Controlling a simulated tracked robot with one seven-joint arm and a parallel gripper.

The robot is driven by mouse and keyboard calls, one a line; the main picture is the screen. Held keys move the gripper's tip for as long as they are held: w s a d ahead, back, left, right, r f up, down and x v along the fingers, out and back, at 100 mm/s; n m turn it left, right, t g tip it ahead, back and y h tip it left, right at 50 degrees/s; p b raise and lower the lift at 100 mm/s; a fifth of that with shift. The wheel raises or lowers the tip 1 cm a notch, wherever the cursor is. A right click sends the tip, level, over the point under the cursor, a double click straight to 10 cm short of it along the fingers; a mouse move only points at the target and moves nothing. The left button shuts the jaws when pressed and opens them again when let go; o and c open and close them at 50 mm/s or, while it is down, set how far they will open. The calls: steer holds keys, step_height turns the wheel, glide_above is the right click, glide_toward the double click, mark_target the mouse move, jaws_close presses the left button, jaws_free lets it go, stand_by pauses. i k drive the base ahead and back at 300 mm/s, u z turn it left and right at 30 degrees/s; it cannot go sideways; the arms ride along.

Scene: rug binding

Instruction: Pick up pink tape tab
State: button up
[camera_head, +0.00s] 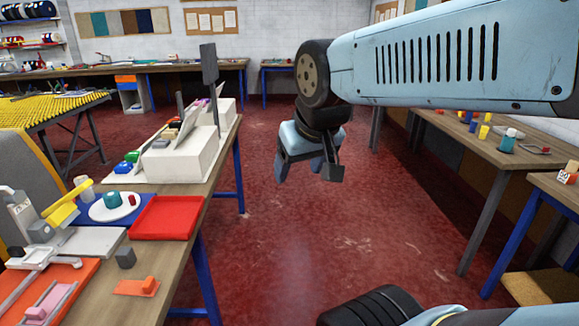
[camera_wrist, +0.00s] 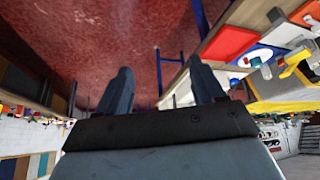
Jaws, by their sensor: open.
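A pink piece (camera_head: 48,300), which may be the pink tape tab, lies with a grey part on an orange-red mat (camera_head: 22,303) at the lower left of the head view. I cannot tell its exact shape. My gripper (camera_head: 318,171) hangs over the red floor aisle, well to the right of the left workbench and away from the pink piece. In the wrist view its two dark fingers (camera_wrist: 161,88) are spread apart with nothing between them. I cannot pick out the pink piece in the wrist view.
A bench (camera_head: 490,148) stands at right. The floor between is clear.

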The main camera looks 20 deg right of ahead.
mark_target(35, 316)
steer(key=u, duration=1.65)
steer(key=k, duration=0.75)
steer(key=i, duration=0.75)
steer(key=z, duration=0.1)
